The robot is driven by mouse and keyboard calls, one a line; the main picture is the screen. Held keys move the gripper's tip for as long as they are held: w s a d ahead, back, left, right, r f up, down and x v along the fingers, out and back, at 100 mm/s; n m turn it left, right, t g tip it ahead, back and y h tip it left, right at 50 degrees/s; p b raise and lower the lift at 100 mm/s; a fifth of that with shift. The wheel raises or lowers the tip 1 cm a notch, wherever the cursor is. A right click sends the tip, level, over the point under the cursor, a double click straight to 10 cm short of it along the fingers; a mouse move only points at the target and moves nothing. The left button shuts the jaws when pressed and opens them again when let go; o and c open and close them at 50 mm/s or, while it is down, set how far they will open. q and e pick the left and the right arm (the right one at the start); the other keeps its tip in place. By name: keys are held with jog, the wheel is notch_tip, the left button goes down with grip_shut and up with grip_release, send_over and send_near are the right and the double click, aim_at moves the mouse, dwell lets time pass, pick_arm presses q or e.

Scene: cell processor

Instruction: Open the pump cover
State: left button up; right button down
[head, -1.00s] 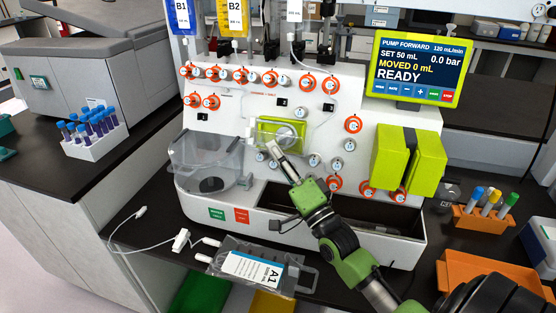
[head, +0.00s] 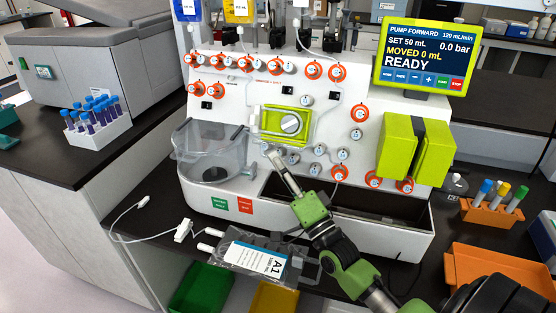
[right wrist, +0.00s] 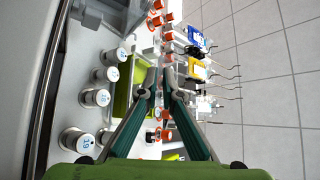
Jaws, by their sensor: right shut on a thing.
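The pump (head: 272,136) is a lime-green block with a pale round knob (head: 290,123), on the white front of the cell processor (head: 230,125). Its clear cover is hard to make out at this size, and I cannot tell its exact angle. My right gripper (head: 274,154) is just below the pump's lower edge, shut on what seems to be the cover's edge. In the right wrist view its fingers (right wrist: 165,80) come close together beside the green pump (right wrist: 125,92). My left gripper is out of view.
Several orange-ringed valves surround the pump. A clear bin (head: 210,158) is at left, lime-green blocks (head: 398,148) at right and a screen (head: 425,56) at upper right. A labelled bag (head: 262,260) lies below on the dark counter.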

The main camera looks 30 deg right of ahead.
jog(key=shift+w+d+f, duration=0.1)
jog(key=shift+d+f, duration=0.05)
jog(key=shift+d, duration=0.1)
jog(key=c, duration=2.2)
grip_release()
jog(key=shift+w+d+f, duration=0.2)
jog(key=shift+w, duration=0.05)
jog(key=shift+s+a+r, duration=0.1)
jog(key=shift+a, duration=0.05)
jog(key=shift+s, duration=0.1)
jog(key=v, duration=1.2)
jog(key=shift+r, duration=0.1)
